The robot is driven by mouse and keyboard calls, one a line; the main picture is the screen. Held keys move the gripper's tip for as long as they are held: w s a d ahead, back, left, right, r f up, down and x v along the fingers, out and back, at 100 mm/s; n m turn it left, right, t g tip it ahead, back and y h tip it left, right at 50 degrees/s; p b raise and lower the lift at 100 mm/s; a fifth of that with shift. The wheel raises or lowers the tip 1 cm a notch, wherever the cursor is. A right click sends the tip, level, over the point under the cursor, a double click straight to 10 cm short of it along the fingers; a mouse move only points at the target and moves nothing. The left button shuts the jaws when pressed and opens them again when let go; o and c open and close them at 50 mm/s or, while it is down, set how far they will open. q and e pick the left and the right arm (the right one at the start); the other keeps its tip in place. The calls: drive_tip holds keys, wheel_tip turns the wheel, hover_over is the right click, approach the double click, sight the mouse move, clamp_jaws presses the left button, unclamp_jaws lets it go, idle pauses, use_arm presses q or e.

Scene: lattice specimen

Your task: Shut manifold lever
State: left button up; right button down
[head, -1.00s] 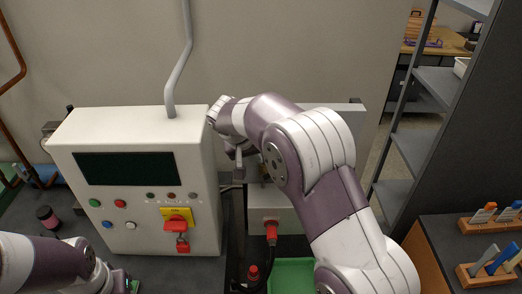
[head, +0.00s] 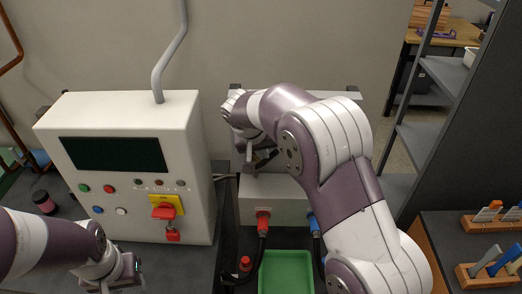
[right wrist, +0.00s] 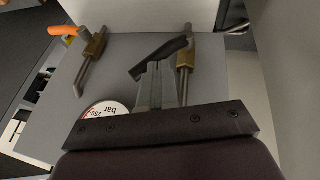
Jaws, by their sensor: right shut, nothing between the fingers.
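In the right wrist view, a black lever handle (right wrist: 158,58) slants down-left from a brass valve (right wrist: 185,57) on a grey surface. A second brass valve (right wrist: 95,44) with an orange handle (right wrist: 64,30) is to its left. My right gripper (right wrist: 155,68) is shut and empty, its fingertips right at the black lever; I cannot tell if they touch. In the head view the right gripper (head: 264,160) is above the grey manifold box (head: 285,207), and the arm hides the valves. My left gripper (head: 122,285) is at the bottom edge, partly cut off.
A round gauge (right wrist: 105,109) sits beside the right fingers. A white control cabinet (head: 196,190) with a red switch (head: 164,211) stands left of the right arm. A green tray (head: 287,270) lies in front of the box. A dark shelf (head: 440,130) stands at right.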

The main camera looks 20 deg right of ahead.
drive_tip(key=s+d+f+m+t+y+b, duration=0.1)
drive_tip(key=d+f+y+b, duration=0.4)
drive_tip(key=b, duration=0.3)
drive_tip(key=shift+s+d, duration=0.35)
drive_tip(key=shift+s+f, duration=0.1)
drive_tip(key=shift+f, duration=0.05)
idle(0.6)
